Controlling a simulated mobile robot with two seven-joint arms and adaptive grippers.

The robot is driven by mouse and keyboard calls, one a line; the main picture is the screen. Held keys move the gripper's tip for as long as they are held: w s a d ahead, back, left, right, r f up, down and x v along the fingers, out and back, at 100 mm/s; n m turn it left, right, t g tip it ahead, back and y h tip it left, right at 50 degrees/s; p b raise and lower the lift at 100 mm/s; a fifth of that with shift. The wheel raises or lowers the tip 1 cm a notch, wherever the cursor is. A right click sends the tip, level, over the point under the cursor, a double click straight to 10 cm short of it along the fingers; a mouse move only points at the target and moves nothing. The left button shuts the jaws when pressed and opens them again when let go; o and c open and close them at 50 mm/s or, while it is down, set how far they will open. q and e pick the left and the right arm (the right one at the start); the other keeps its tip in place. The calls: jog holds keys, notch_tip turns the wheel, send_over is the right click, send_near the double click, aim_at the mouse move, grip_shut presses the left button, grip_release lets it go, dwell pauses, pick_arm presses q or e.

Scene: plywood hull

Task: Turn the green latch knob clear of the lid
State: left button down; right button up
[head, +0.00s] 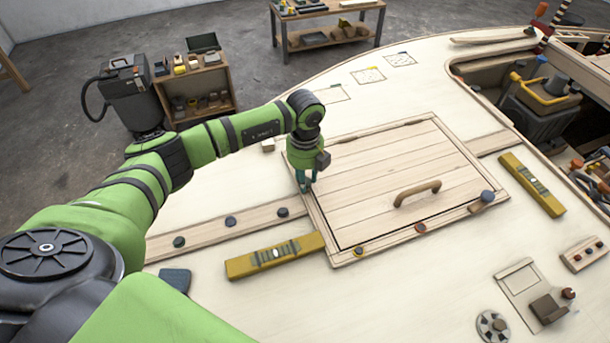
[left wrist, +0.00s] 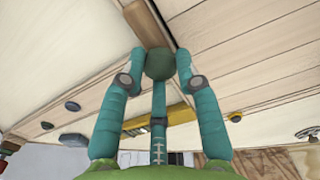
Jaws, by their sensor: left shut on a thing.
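The wooden plank lid (head: 385,165) lies closed in its frame on the pale deck, with a brown handle (head: 417,194) near its front right. My left gripper (head: 305,184) points down at the lid's left edge. In the left wrist view its teal fingers (left wrist: 160,62) are closed around the round green knob (left wrist: 159,64), touching it from the sides. The knob sits by the wooden strip (left wrist: 162,18) at the lid's border. In the head view the fingers hide the knob, and I cannot tell how its latch is turned. My right gripper is out of view.
Yellow levels lie left (head: 275,256) and right (head: 532,184) of the lid. An open hatch is at far right.

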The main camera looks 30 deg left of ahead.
pick_arm(q)
jog(key=shift+n, duration=1.1)
jog(key=c, duration=0.9)
grip_release()
notch_tip(320, 180, up, 12)
